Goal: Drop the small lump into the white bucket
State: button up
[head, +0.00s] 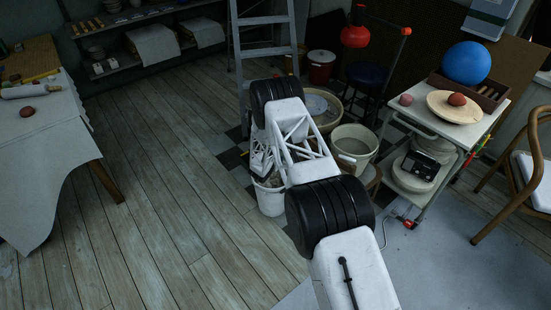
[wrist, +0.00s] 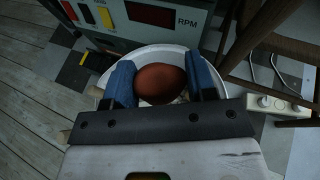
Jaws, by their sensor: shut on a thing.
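My gripper (wrist: 160,85) is shut on a reddish-brown small lump (wrist: 160,82), held between its two blue fingers in the wrist view. The white bucket (head: 270,200) stands on the floor below my arm in the head view. Its pale rim (wrist: 150,49) shows behind and around the lump in the wrist view, so the lump is over the bucket's opening. In the head view my gripper (head: 262,160) points down at the bucket; its fingertips and the lump are hard to make out there. I cannot tell how high the lump is above the rim.
A machine with an RPM display (wrist: 183,20) stands just beyond the bucket. A wooden stool or chair (wrist: 250,35) and a power strip (wrist: 278,105) lie to its right. The left floor is free.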

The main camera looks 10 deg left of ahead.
jog(key=shift+f, duration=2)
jog(key=o, duration=1)
jog(key=shift+o, duration=0.2)
jog(key=shift+s, duration=0.15)
jog(key=v, duration=0.7)
jog(key=shift+s+r, duration=0.15)
jog(key=shift+s, duration=0.1)
jog(key=shift+a, duration=0.15)
